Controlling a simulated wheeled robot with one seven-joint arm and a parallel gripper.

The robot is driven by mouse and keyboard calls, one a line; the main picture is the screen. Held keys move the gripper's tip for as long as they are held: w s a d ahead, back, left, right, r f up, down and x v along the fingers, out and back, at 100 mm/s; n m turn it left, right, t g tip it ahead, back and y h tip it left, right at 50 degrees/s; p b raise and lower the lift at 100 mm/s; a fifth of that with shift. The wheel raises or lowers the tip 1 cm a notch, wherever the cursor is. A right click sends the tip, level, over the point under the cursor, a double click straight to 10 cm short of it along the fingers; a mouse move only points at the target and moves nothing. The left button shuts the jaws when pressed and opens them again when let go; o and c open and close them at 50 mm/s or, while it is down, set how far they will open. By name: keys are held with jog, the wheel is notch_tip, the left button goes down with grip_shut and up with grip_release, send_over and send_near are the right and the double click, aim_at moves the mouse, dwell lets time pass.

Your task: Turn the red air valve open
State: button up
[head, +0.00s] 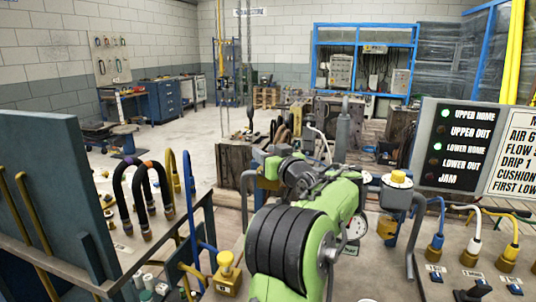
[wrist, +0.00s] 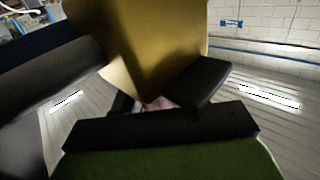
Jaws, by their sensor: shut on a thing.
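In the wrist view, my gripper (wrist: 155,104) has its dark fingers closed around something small. A sliver of pinkish red shows between them, most likely the handle of the red air valve, but its shape and turn angle are hidden. A large brass-coloured body (wrist: 150,45) fills the top middle, right against the fingers; I cannot tell if it is part of the valve. In the head view, my green and black arm covers the middle, and both my gripper and the red valve are hidden behind it.
Brass fittings with yellow caps (head: 397,178) and a round gauge (head: 355,228) stand close by. Black hoses (head: 150,192) loop at left beside a blue-grey panel (head: 52,190). Coloured hoses (head: 476,228) run at right below an indicator board (head: 460,147). Open floor lies behind, at left.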

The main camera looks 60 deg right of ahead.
jog(key=shift+n+y, duration=0.3)
jog(key=shift+y, duration=0.1)
jog(key=o, duration=1)
jog(key=shift+w, duration=0.1)
jog(key=shift+c, duration=0.2)
jog(key=v, duration=1.6)
jog(key=shift+f, duration=0.25)
jog(key=shift+w+d, duration=0.1)
jog(key=shift+d, duration=0.05)
jog(key=shift+c, duration=0.2)
